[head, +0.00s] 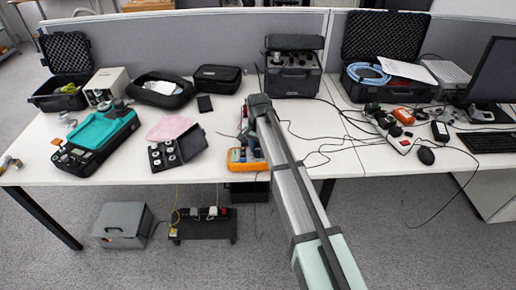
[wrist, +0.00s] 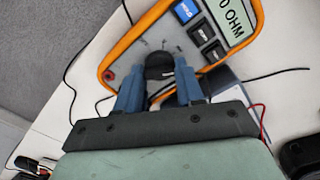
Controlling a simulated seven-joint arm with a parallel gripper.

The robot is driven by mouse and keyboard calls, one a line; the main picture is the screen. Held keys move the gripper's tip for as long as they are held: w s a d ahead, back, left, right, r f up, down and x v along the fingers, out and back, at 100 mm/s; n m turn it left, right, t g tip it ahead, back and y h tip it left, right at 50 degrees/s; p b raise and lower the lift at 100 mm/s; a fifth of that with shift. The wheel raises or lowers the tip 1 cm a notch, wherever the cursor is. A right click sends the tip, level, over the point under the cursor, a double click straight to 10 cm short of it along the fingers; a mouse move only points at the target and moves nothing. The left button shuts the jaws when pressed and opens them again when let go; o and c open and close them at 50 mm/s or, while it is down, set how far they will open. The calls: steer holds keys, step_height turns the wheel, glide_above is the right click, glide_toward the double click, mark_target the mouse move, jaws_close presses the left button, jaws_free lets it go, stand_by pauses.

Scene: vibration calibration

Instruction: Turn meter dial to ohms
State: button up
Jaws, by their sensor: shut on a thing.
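The orange-rimmed meter (wrist: 139,39) lies on the white table and fills the upper middle of the wrist view. In the head view the meter (head: 236,161) shows at the table's front edge, partly hidden by my arm. Its display (wrist: 229,18) reads "0 OHM", partly cut off by the picture edge. The black dial (wrist: 159,65) sits on the meter's grey face. My gripper (wrist: 159,83) is shut on the dial, with a blue finger on each side of it. In the head view the fingertips are hidden behind my arm.
Blue and black buttons (wrist: 199,33) sit beside the display. Black cables (head: 325,140) run across the table to the right of the meter. An open black case (head: 190,148) with round weights lies to the left. A large black-fronted instrument (head: 292,78) stands at the back.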

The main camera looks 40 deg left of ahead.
steer(key=shift+m, duration=0.8)
steer(key=o, duration=1)
steer(key=shift+o, duration=0.2)
step_height(320, 180, up, 14)
steer(key=shift+f, duration=0.15)
stand_by(0.3)
